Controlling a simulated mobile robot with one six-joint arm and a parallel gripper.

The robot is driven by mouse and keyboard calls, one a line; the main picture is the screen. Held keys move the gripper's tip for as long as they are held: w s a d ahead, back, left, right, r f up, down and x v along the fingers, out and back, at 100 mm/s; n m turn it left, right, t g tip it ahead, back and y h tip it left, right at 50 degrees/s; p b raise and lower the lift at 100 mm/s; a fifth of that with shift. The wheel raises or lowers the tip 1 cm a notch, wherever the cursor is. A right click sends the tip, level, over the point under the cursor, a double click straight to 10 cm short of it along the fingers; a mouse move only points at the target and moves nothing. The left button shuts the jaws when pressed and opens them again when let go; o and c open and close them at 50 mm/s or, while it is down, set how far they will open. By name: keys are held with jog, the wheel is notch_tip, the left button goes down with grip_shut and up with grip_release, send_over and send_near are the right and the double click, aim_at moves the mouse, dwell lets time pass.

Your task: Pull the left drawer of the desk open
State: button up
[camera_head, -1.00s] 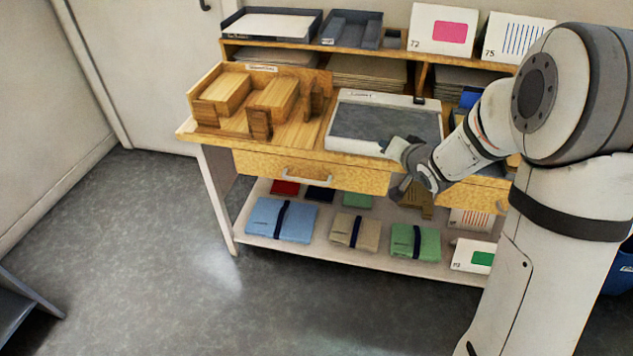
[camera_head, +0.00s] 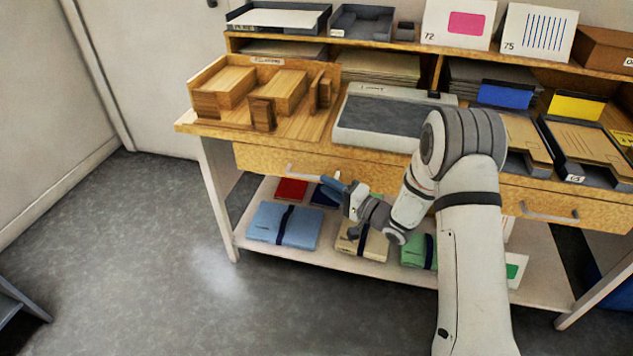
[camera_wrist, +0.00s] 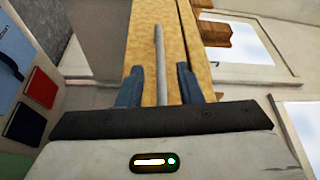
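The left drawer (camera_head: 262,161) is a wooden front under the desk top and looks shut. Its pale bar handle (camera_head: 297,172) shows at the left; my gripper covers its right part in the head view. My gripper (camera_head: 333,186) is in front of the drawer at the handle. In the wrist view the handle (camera_wrist: 160,55) runs between the two blue fingers of my gripper (camera_wrist: 158,82). The fingers are open, with gaps on both sides of the bar. The drawer front (camera_wrist: 144,45) fills the upper middle there.
The right drawer handle (camera_head: 549,213) is clear of my arm. A lower shelf (camera_head: 330,257) under the drawers holds blue (camera_head: 268,225), beige and green folders. A wooden organiser (camera_head: 225,88) and grey-topped tray (camera_head: 385,118) stand on the desk. The floor at front left is free.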

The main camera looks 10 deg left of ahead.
jog(key=x, duration=0.4)
jog(key=shift+w+a+b, duration=0.15)
jog(key=shift+a+b, duration=0.15)
jog(key=shift+c, duration=0.2)
grip_shut()
